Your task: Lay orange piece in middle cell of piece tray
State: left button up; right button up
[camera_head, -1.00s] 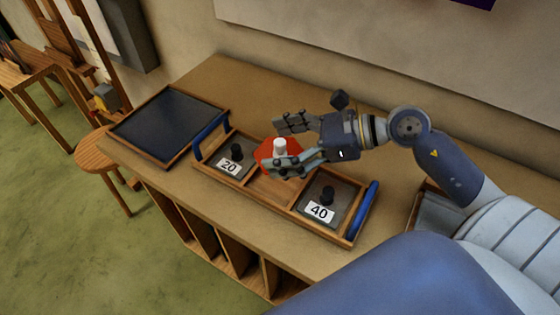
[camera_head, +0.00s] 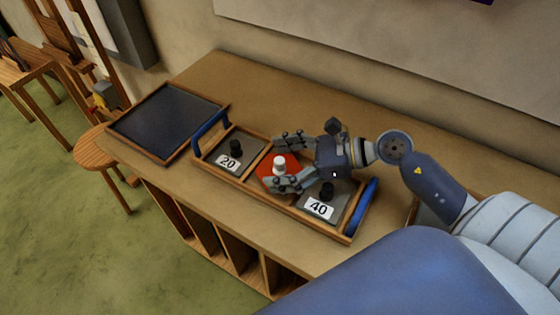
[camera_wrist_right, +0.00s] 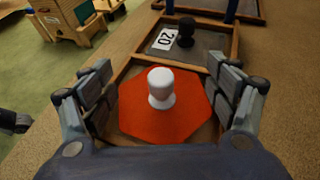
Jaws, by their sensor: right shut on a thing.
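The orange piece (camera_head: 291,161) is a flat orange-red plate with a white knob. It shows whole in the right wrist view (camera_wrist_right: 140,116). The piece tray (camera_head: 262,190) is a wooden tray with blue end handles. The orange piece is at its middle cell, between the cell marked 20 and the one marked 40. I cannot tell whether it rests on the cell's floor. My right gripper (camera_head: 282,163) is shut on the orange piece, one finger on each side of the plate. It also shows in the right wrist view (camera_wrist_right: 165,90).
Dark pieces with black knobs fill the 20 cell (camera_head: 237,153) and the 40 cell (camera_head: 327,196). A dark framed panel (camera_head: 168,120) lies to the left on the wooden bench (camera_head: 240,85). The bench top behind the tray is clear.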

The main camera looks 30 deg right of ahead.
jog(key=shift+f, duration=0.35)
jog(key=o, duration=0.9)
jog(key=shift+c, duration=0.2)
pick_arm(q)
jog(key=shift+s+a+f, duration=0.1)
jog(key=shift+a+f, duration=0.1)
jog(key=shift+f, duration=0.15)
pick_arm(e)
jog(key=shift+f, duration=0.1)
pick_arm(q)
jog(key=shift+w+r, duration=0.1)
jog(key=shift+w, duration=0.1)
pick_arm(e)
jog(key=shift+r, duration=0.25)
jog(key=shift+r+p, duration=0.45)
jog(key=shift+p, duration=0.05)
pick_arm(q)
jog(key=shift+s+r+p, duration=0.2)
jog(key=shift+r+p, duration=0.25)
jog(key=shift+r, duration=0.65)
pick_arm(e)
jog(key=v, duration=1.2)
jog(key=shift+r, duration=0.1)
